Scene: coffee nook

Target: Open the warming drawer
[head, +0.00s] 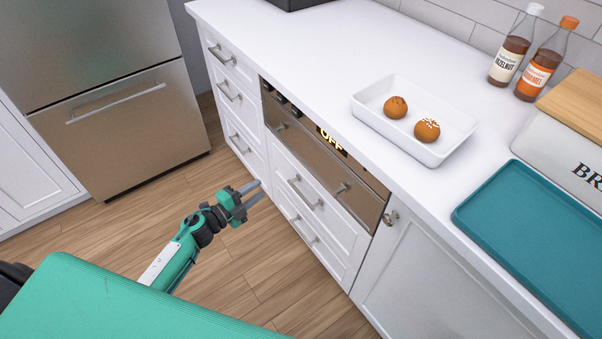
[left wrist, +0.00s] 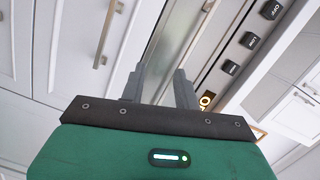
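The warming drawer (head: 318,158) is the brown steel front under the white counter in the head view, with a lit "OFF" display at its top edge. It looks shut, flush with the cabinet fronts. A bar handle (head: 343,188) runs along its face. In the left wrist view its steel panel, with dark buttons (left wrist: 249,40), lies beyond the fingers and to the right. My left gripper (head: 252,191) is open and empty, in front of the white drawers, lower and left of the steel front. Its fingers (left wrist: 160,88) are apart, touching no handle. My right gripper is not in view.
White drawers with bar handles (head: 304,192) surround the steel front. A white tray (head: 362,112) with two buns, syrup bottles (head: 511,50) and a teal tray (head: 535,235) stand on the counter. A steel fridge (head: 130,130) stands left. The wooden floor (head: 225,265) is clear.

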